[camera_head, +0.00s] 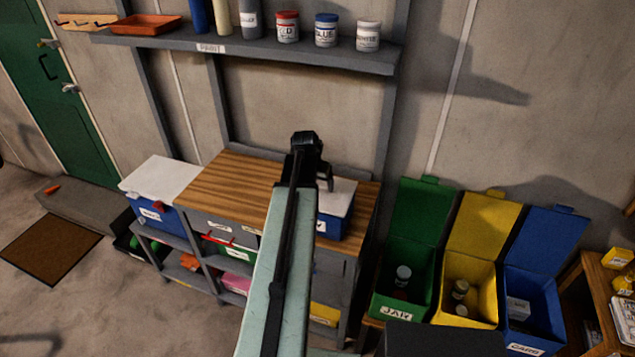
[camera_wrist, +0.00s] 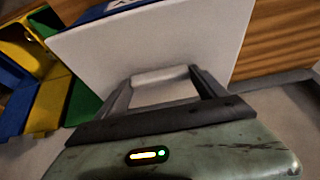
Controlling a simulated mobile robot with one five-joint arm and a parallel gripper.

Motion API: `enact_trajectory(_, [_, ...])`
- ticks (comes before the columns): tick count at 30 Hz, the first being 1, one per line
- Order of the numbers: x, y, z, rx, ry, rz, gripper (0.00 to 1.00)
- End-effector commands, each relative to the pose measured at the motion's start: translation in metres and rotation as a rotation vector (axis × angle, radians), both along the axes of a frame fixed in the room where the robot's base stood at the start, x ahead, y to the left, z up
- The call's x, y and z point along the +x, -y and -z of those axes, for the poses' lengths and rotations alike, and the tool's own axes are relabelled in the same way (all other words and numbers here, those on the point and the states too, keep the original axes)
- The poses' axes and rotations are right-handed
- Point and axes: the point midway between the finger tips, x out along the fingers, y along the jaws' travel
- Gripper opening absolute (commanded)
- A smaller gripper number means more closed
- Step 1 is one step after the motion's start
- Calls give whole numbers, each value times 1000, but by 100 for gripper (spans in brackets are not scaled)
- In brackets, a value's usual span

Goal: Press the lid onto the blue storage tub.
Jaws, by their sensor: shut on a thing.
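A blue storage tub (camera_head: 330,227) with a white label stands on the wooden bench top, partly hidden behind my arm. A white lid (camera_head: 342,193) lies over its top. In the wrist view the lid (camera_wrist: 85,55) fills the middle, with the tub's blue side and part of its label (camera_wrist: 122,3) at the top edge. My gripper (camera_head: 325,182) is at the lid. In the wrist view its fingers (camera_wrist: 162,78) are shut on a pale raised piece, apparently the lid's handle. I cannot tell whether the lid's rim is fully seated.
A second blue tub with a white top (camera_head: 165,177) stands left of the wooden bench (camera_head: 225,182). Green, yellow and blue open bins (camera_head: 478,275) stand at the right. A shelf (camera_head: 270,47) with paint jars hangs above. The bench top left of my arm is clear.

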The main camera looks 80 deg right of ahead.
Motion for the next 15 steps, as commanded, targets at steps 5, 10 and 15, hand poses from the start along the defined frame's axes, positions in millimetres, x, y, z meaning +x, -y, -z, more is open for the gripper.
enact_trajectory(5, [0, 0, 3, 0, 0, 0, 40])
enact_trajectory(10, [0, 0, 2, 0, 0, 0, 40])
enact_trajectory(15, [0, 0, 2, 0, 0, 0, 100])
